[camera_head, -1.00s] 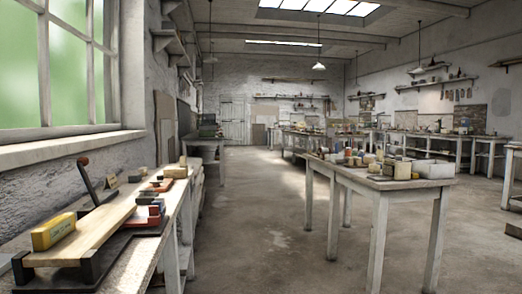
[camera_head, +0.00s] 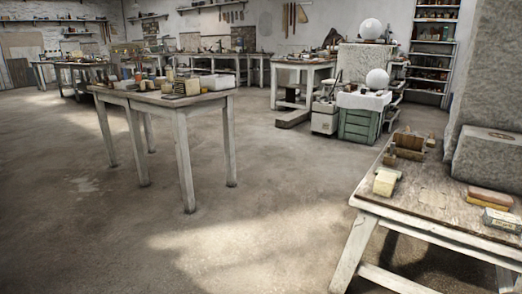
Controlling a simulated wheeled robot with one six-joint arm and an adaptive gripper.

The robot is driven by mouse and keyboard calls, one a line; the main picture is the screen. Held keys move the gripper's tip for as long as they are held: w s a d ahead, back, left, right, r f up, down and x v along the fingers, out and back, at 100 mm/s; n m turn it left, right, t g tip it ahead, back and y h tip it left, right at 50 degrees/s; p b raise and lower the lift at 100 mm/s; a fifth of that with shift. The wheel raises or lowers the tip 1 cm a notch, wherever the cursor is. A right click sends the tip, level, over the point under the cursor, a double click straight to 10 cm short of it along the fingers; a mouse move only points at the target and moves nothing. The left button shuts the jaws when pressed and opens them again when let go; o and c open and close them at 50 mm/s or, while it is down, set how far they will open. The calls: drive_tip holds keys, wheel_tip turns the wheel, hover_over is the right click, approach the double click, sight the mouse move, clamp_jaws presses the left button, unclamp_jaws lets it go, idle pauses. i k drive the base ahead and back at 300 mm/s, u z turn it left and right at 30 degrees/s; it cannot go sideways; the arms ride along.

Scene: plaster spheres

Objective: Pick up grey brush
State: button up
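I cannot make out a grey brush in the head view. The middle table (camera_head: 165,99) holds a cluster of small jars, blocks and boxes, too small to tell apart. The near right bench (camera_head: 425,208) holds a pale yellow block (camera_head: 385,183) and a brown wooden piece (camera_head: 409,145) with upright parts. My gripper is not in view.
Open concrete floor (camera_head: 240,215) lies between the middle table and the right bench. A green cabinet (camera_head: 358,125) bears a white sphere (camera_head: 377,78). Large grey stone blocks (camera_head: 488,155) stand on the right bench. Shelves (camera_head: 433,50) stand behind.

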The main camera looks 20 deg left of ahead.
sight(94, 79)
drive_tip(key=u, duration=1)
drive_tip(key=i, duration=0.9)
drive_tip(key=u, duration=1.4)
drive_tip(key=i, duration=3.5)
drive_tip(key=z, duration=0.6)
drive_tip(key=i, duration=1)
drive_tip(key=z, duration=0.45)
